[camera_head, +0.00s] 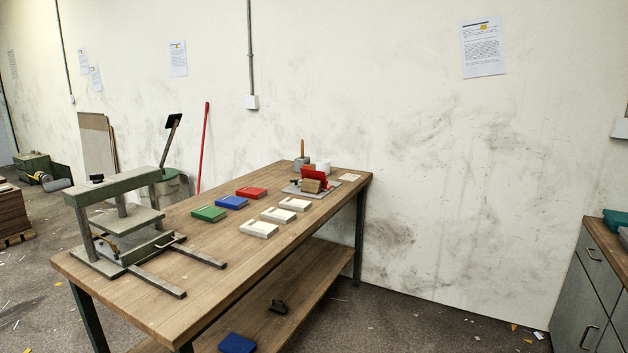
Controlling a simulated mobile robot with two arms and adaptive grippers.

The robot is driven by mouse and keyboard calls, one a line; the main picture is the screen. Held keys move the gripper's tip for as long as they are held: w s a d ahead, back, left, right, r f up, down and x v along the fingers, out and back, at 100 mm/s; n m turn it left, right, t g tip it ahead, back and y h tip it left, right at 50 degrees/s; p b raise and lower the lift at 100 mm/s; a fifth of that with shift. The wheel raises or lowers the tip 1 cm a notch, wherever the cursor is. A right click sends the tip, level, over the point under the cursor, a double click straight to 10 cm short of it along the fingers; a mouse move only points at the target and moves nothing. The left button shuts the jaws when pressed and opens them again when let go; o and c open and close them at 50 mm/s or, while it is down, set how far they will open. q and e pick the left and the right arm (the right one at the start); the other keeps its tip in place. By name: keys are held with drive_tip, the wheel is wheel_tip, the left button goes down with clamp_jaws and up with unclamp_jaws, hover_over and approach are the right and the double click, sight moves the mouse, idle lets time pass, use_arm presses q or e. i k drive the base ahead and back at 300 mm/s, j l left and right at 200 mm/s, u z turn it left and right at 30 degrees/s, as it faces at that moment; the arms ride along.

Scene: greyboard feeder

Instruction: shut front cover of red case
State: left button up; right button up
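A wooden workbench (185,245) stands across the middle of the view. At its far end, a red upright panel (315,176) stands behind a brown block (311,186) on a grey board (292,190). It looks like a raised cover, but it is too small to tell. A flat red case or book (251,193) lies on the bench nearer the middle and looks closed. I cannot tell which of the two is the red case. Neither of my grippers is in view.
Blue (231,202) and green (208,214) flat items lie beside the red one, with several pale ones (259,229). A green-grey press (110,200) stands at the bench's near left end. A drawer cabinet (592,290) is at the right edge. The floor between is clear except litter.

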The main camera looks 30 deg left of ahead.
sight(317, 175)
drive_tip(key=i+u, duration=0.1)
drive_tip(key=u, duration=0.35)
drive_tip(key=i+l+u, duration=0.25)
drive_tip(key=i, duration=0.2)
drive_tip(key=i+l+u, duration=0.25)
drive_tip(key=i, duration=0.2)
drive_tip(key=i+l+u, duration=0.25)
drive_tip(key=i, duration=0.2)
